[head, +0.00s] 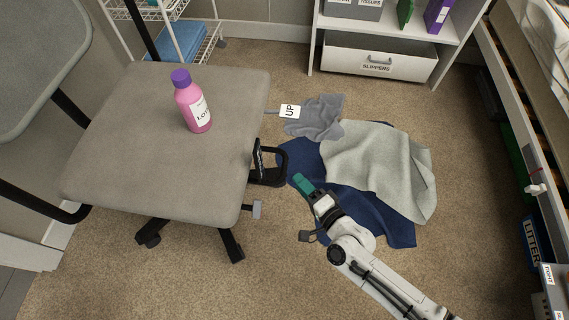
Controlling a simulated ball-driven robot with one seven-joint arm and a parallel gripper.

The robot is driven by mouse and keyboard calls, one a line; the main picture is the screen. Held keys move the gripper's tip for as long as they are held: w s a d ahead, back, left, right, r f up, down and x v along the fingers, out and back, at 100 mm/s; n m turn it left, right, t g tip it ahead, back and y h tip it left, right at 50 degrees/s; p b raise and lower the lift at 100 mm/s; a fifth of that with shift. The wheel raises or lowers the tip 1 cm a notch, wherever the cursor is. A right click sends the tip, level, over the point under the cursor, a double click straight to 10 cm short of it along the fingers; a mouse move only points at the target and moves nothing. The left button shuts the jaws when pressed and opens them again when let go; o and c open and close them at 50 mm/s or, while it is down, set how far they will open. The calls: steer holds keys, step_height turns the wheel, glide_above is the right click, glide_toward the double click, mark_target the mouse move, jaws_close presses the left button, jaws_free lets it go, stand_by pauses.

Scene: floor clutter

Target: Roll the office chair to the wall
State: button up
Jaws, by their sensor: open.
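The office chair (140,145) stands at the left, with a grey-beige seat, a backrest at the far left and black legs below. A pink bottle with a purple cap (193,102) stands upright on the seat. A lever tagged "UP" (289,111) sticks out from the seat's right side, and a small grey paddle (256,209) is lower down. My arm reaches in from the lower right. The wall (246,10) shows at the back, behind the chair.
Grey (316,117), pale (380,165) and navy (390,232) cloths lie on the carpet right of the chair. A white wire rack (207,46) stands behind it. A shelf with a "SLIPPERS" drawer (378,66) is at the back. Carpet in front is clear.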

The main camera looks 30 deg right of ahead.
mark_target(285, 165)
steer(key=w, duration=0.2)
steer(key=w+a+b, duration=0.1)
steer(key=w, duration=0.2)
steer(key=w+f+b, duration=0.1)
steer(key=w, duration=0.2)
steer(key=shift+w+a, duration=0.15)
steer(key=shift+w, duration=0.05)
jaws_close()
stand_by(0.4)
